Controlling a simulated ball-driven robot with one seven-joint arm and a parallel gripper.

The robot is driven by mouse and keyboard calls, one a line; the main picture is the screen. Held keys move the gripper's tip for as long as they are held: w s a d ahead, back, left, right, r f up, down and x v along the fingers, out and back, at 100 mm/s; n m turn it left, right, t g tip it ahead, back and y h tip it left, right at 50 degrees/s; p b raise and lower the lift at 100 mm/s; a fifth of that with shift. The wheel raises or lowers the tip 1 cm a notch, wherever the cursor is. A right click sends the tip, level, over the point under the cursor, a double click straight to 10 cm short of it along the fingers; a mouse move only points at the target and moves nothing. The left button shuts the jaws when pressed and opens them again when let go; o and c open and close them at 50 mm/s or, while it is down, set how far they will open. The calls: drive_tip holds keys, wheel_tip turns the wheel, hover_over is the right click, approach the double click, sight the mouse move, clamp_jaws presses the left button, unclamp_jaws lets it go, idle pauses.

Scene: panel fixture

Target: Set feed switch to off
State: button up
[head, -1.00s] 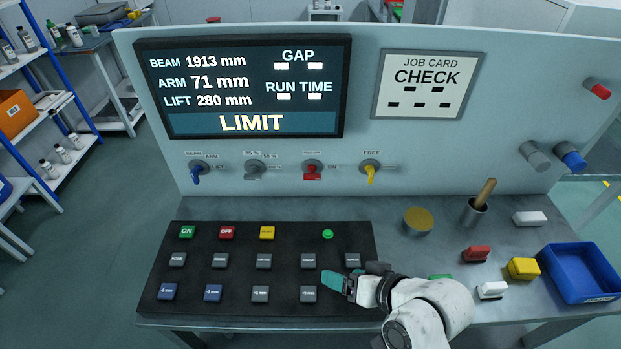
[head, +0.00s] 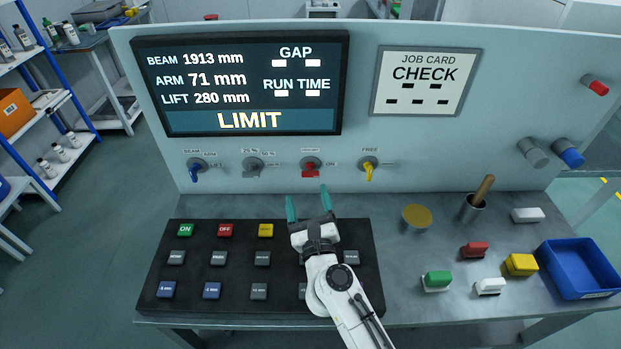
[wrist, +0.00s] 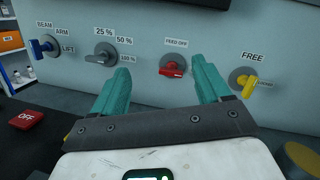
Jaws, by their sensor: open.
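The feed switch (head: 311,168) is a red-handled rotary knob on the upright panel, below the screen. In the wrist view the feed switch (wrist: 172,68) has a "FEED OFF" label above it; an "ON" label shows to its right in the head view. I cannot tell exactly which mark its handle points to. My gripper (head: 308,197) is open and empty, its teal fingers pointing at the panel, just below and in front of the switch. In the wrist view the switch shows between the fingers of my gripper (wrist: 161,72), beyond the tips and apart from them.
A blue knob (head: 195,172), a grey knob (head: 253,169) and a yellow knob (head: 369,169) share the switch's row. The black button board (head: 205,275) lies below my arm. Right of it are a gold disc (head: 416,217), a cup (head: 473,211), coloured blocks and a blue bin (head: 582,267).

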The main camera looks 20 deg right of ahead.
sight(311, 177)
drive_tip(key=f+m+h, duration=0.1)
drive_tip(key=f+m+g+h, duration=0.1)
drive_tip(key=m, duration=0.1)
drive_tip(key=f+m+g, duration=0.1)
drive_tip(key=m, duration=0.1)
drive_tip(key=shift+w+d+f+h, duration=0.15)
drive_tip(key=shift+d+f+h, duration=0.2)
drive_tip(key=shift+f+h, duration=0.05)
drive_tip(key=shift+w+d+f+m, duration=0.1)
drive_tip(key=shift+w+m, duration=0.1)
drive_tip(key=shift+m, duration=0.2)
drive_tip(key=x, duration=0.5)
drive_tip(key=b+x, duration=0.1)
drive_tip(key=x, duration=0.4)
drive_tip(key=shift+w+d+f, duration=0.1)
drive_tip(key=shift+w+f, duration=0.05)
drive_tip(key=shift+f, duration=0.05)
drive_tip(key=c, duration=1)
